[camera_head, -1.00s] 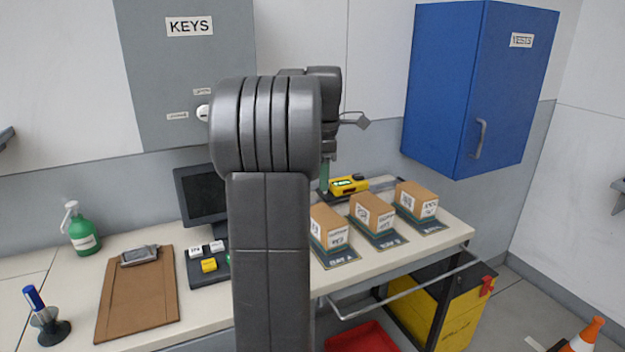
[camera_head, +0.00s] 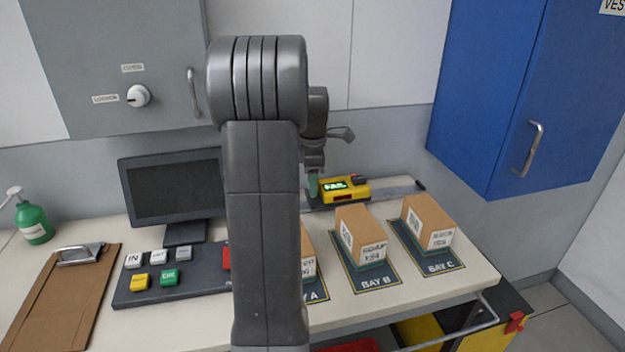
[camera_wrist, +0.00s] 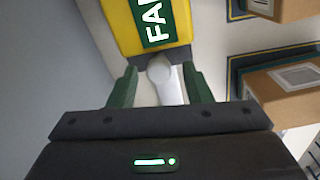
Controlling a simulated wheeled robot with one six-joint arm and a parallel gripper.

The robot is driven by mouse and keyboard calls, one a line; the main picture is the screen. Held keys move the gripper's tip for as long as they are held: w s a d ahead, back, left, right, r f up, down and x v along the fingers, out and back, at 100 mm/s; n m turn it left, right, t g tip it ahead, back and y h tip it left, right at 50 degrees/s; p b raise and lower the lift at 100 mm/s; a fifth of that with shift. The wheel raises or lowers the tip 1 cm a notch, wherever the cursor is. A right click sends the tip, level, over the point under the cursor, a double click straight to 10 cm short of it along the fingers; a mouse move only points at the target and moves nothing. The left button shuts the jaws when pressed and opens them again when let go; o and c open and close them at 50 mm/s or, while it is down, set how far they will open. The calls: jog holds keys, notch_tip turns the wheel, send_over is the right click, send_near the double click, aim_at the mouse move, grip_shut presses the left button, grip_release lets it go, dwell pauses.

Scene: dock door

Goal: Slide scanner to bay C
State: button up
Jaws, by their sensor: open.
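The yellow scanner (camera_head: 345,190) with a lit green display sits on a grey rail at the back of the table, behind the boxes. In the wrist view the scanner (camera_wrist: 122,28) shows its display upside down or sideways, reading "FA" in part. My gripper (camera_wrist: 160,85) is open, its two green fingers on either side of a pale knob or post just off the scanner's dark edge. Whether the fingers touch it I cannot tell. In the head view my gripper (camera_head: 313,186) is at the scanner's left end. The bay C mat (camera_head: 442,266) lies at the right, under a box.
Cardboard boxes stand on the bay B (camera_head: 362,236) and bay C (camera_head: 428,220) mats; bay A's box is partly hidden by my arm. A button panel (camera_head: 200,283), monitor (camera_head: 170,185) and clipboard (camera_head: 65,300) are left. A blue cabinet (camera_head: 480,100) hangs right. The rail (camera_head: 395,190) right of the scanner is clear.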

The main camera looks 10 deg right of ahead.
grip_shut()
jog(key=d+p, duration=0.1)
jog(key=d, duration=0.4)
jog(key=d+p, duration=0.2)
jog(key=d, duration=0.4)
jog(key=d+p, duration=0.2)
jog(key=d, duration=0.3)
jog(key=shift+w+d, duration=0.15)
jog(key=shift+w, duration=0.15)
grip_release()
jog(key=shift+d, duration=0.15)
notch_tip(320, 180, up, 14)
jog(key=shift+s+b, duration=0.35)
